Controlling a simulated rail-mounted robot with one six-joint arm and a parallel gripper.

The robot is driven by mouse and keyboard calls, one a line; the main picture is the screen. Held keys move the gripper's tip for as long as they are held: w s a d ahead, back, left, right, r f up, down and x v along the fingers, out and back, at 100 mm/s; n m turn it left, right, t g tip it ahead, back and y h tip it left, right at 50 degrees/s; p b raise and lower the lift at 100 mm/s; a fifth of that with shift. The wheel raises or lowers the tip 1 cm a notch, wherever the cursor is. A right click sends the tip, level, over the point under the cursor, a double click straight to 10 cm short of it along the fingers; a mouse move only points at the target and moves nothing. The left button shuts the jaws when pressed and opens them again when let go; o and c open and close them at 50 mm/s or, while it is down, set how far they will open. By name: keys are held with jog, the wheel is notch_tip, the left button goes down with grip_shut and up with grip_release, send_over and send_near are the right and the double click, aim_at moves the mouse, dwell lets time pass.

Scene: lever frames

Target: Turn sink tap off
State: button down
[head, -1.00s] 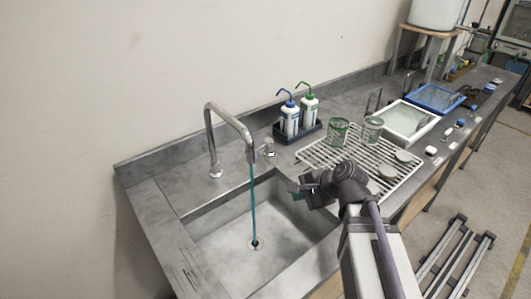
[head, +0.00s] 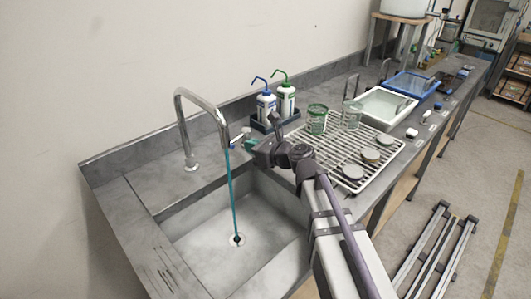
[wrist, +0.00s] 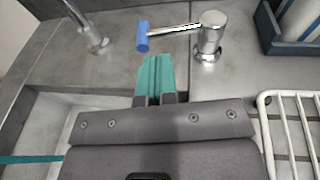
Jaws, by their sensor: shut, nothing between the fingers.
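The sink tap has a tall chrome spout (head: 181,125) arching over the basin, and a thin blue-green stream of water (head: 232,195) runs from it to the drain. In the wrist view the tap's chrome valve body (wrist: 210,38) stands on the counter, with its lever (wrist: 172,31) pointing left and ending in a blue tip (wrist: 142,36). My gripper (wrist: 153,62), with teal fingers, is shut and empty. Its tips sit just in front of the blue tip, with a small gap visible. In the head view my gripper (head: 243,142) is beside the spout's end and hides most of the lever.
Two wash bottles (head: 265,107) stand in a dark tray behind the gripper. A white drying rack (head: 340,160) with glass jars and lids lies to the right. The sink basin (head: 260,235) is open below. Spout and bottles are close on either side.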

aim_at(233, 140)
jog(key=x, duration=0.5)
jog(key=shift+b, duration=0.3)
jog(key=shift+x, duration=0.75)
jog(key=shift+w+a+r, duration=0.1)
jog(key=shift+a+r, duration=0.05)
jog(key=shift+r, duration=0.05)
